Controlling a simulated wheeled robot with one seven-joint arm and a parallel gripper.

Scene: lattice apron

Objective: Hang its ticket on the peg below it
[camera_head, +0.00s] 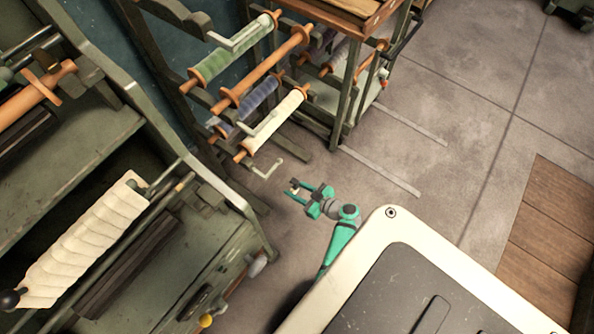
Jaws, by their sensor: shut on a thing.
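My gripper (295,190), teal, is near the middle of the view, at the end of my arm. It is shut on a small pale and dark piece (294,185), which fits the ticket but is too small to read. A pale angled peg (268,170) sticks out from the rack's lower end, just left of and above my gripper in the picture. The piece and the peg appear apart. Above the peg, a cream roll (275,127) with orange ends sits tilted on the rack, with another pale peg (262,126) in front of it.
The rack (338,110) also bears a green roll (235,50), a bare orange roller (262,68) and a blue roll (262,94). A green machine (200,262) with a wide cream roll (85,240) stands at left. Open concrete floor (440,140) lies right of my gripper.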

